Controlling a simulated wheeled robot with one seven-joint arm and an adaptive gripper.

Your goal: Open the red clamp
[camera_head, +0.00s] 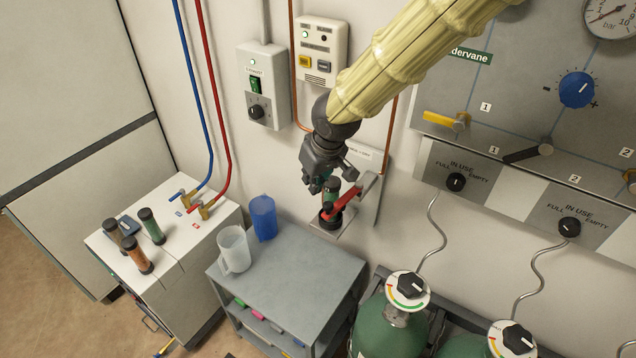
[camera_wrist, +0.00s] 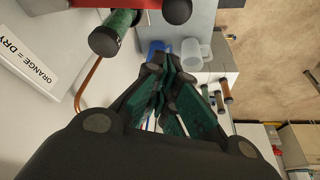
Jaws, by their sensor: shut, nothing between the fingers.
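The red clamp (camera_head: 344,200) is on a grey wall bracket in the head view, beside a small green cylinder with black ends (camera_head: 331,194). In the wrist view, part of the red clamp (camera_wrist: 82,3) shows at the top edge, with the green cylinder (camera_wrist: 115,30) next to it. My gripper (camera_head: 318,185) is just above and left of the clamp in the head view. In the wrist view my gripper (camera_wrist: 165,75) has its fingers together and nothing between them. The clamp looks apart from the fingers in the wrist view. I cannot tell whether the clamp is closed.
Green gas cylinders (camera_head: 385,330) stand at lower right. A white cabinet (camera_head: 165,250) with several small cylinders is at left. An "ORANGE = DRY" sign (camera_wrist: 38,65) is near the clamp.

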